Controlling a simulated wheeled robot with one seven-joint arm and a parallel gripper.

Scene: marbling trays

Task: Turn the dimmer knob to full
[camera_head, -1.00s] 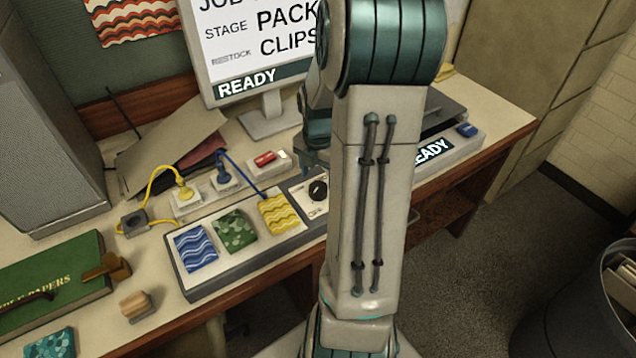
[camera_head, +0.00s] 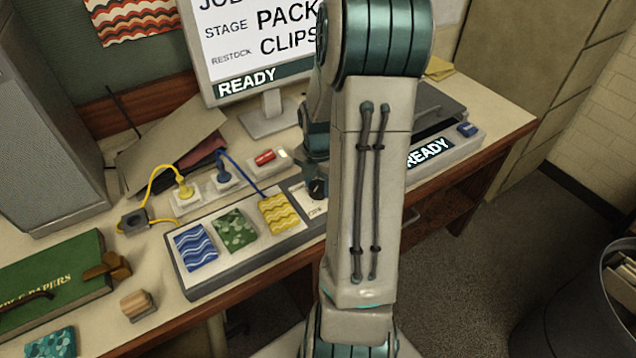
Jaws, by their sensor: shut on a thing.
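The black dimmer knob (camera_head: 317,191) sits on a pale plate at the right end of the grey panel (camera_head: 184,282). Its top is covered by my gripper (camera_head: 316,181), which comes down on it from above. My gripper is shut on the knob, as far as the small, dark view of the fingers shows. The knob's pointer and most of the plate's markings are hidden behind my gripper and arm.
Blue, green and yellow patterned tiles (camera_head: 196,247) lie on the panel left of the knob. Behind are sockets with a yellow plug (camera_head: 185,191) and a blue plug (camera_head: 224,175), and a red switch (camera_head: 265,157). A monitor (camera_head: 250,85) stands behind. A wooden block (camera_head: 138,305) lies front left.

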